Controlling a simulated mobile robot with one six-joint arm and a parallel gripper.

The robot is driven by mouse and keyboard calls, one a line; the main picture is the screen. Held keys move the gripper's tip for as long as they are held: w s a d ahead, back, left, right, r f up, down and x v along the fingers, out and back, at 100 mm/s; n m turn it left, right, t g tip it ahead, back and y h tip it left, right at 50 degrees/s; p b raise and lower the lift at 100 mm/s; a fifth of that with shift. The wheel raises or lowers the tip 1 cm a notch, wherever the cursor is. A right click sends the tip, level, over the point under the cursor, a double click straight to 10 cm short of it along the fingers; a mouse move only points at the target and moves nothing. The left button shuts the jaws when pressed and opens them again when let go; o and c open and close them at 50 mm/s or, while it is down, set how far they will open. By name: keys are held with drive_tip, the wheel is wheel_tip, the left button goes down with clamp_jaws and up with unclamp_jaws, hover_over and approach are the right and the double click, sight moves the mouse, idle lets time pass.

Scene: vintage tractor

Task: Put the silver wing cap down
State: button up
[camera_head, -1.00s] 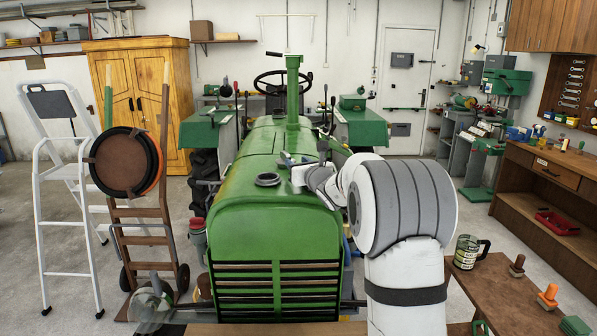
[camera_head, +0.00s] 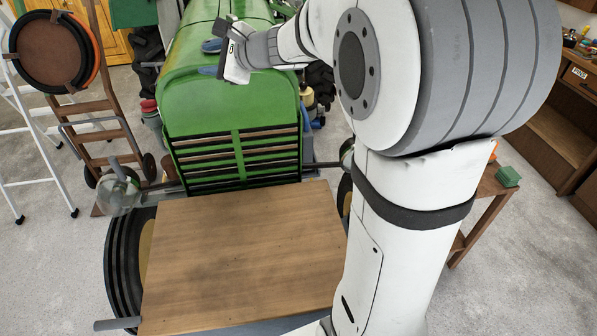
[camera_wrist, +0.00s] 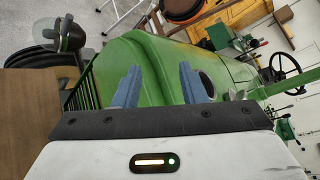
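My gripper (camera_head: 210,57) is over the green tractor hood (camera_head: 195,85). In the wrist view its two blue fingers (camera_wrist: 160,68) stand well apart, with only green hood seen between them. The round dark filler opening (camera_wrist: 207,83) on the hood lies just beside the right finger in that view. In the head view the filler opening is not visible.
A bare wooden board (camera_head: 240,255) lies in front of the tractor grille (camera_head: 238,158). A glass headlamp (camera_head: 118,190) sticks out at the left. A hand truck (camera_head: 105,130) stands farther left. A workbench (camera_head: 485,200) is at the right, partly behind my arm.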

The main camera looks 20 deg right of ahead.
drive_tip(key=s+a+f+n+g+h, duration=0.1)
drive_tip(key=s+f+n+g, duration=0.3)
drive_tip(key=s, duration=0.5)
drive_tip(key=s+a+f+n+g+h, duration=0.1)
drive_tip(key=s+f+n+g, duration=0.15)
drive_tip(key=s+n, duration=0.45)
drive_tip(key=s+d+f+n+h, duration=0.3)
drive_tip(key=s+d+n, duration=0.1)
drive_tip(key=s, duration=0.4)
drive_tip(key=s+d+f+n+g+h, duration=0.1)
drive_tip(key=s+d+f+n+h, duration=0.2)
drive_tip(key=s, duration=0.5)
drive_tip(key=shift+s+d+f+n+h, duration=0.15)
drive_tip(key=shift+d+f+n+h, duration=0.3)
drive_tip(key=shift+d+f, duration=0.4)
drive_tip(key=shift+d+r+g, duration=0.1)
drive_tip(key=shift+r+g, duration=0.05)
drive_tip(key=shift+g, duration=0.1)
